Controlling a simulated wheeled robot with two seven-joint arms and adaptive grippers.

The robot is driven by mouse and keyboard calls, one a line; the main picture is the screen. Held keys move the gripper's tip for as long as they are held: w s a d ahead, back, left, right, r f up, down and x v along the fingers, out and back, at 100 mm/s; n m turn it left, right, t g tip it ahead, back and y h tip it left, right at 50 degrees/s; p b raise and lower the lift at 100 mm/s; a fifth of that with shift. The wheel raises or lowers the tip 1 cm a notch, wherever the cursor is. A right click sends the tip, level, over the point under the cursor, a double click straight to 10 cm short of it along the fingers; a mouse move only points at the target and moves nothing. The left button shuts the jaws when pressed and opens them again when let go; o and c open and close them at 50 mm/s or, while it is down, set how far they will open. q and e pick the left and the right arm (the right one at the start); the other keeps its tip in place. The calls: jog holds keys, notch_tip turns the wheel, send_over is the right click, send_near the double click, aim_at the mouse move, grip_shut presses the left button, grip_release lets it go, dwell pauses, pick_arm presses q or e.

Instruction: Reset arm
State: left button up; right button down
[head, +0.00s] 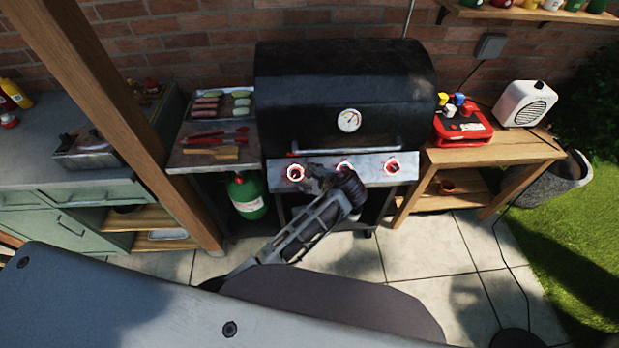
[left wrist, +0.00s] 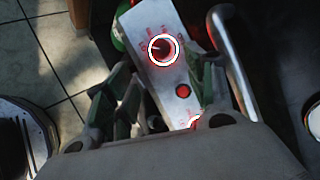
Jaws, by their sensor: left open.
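My left arm reaches from the bottom of the head view toward the front of a black grill (head: 345,85). My left gripper (head: 318,178) is in front of the grill's control panel, near the left and middle knobs. In the left wrist view my left gripper (left wrist: 160,100) is open, its fingers apart, with nothing seen between them except the panel behind. The left knob (head: 296,173) glows red and shows large in the left wrist view (left wrist: 163,50). The middle knob (head: 345,167) is partly hidden by the gripper. The right knob (head: 392,167) also glows red. My right gripper is not seen.
A side shelf (head: 180,160) holds a food tray and utensils. A green gas bottle (head: 247,196) stands below. A wooden table (head: 520,150) with a red case (head: 462,127) and white speaker (head: 525,104) is at right. A wooden post (head: 120,110) stands left. Paving in front is clear.

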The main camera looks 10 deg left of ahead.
pick_arm(q)
jog(key=shift+s+f, duration=0.1)
dwell(0.3)
jog(key=s+a+f+n+g+h, duration=0.35)
jog(key=s+a+n, duration=0.25)
jog(key=s, duration=0.5)
jog(key=s+a+r+n+h, duration=0.2)
jog(key=s+a+r+n, duration=0.15)
jog(key=s, duration=0.25)
jog(key=s+a+r+n+h, duration=0.2)
jog(key=s+n, duration=0.2)
jog(key=s, duration=0.3)
notch_tip(320, 180, down, 34)
jog(key=s+g, duration=0.1)
jog(key=s, duration=0.2)
jog(key=s+a+f, duration=0.2)
jog(key=s+f, duration=0.8)
jog(key=s, duration=0.1)
jog(key=s+a+f+g+b, duration=0.1)
jog(key=s+f, duration=0.9)
jog(key=shift+s+a, duration=0.4)
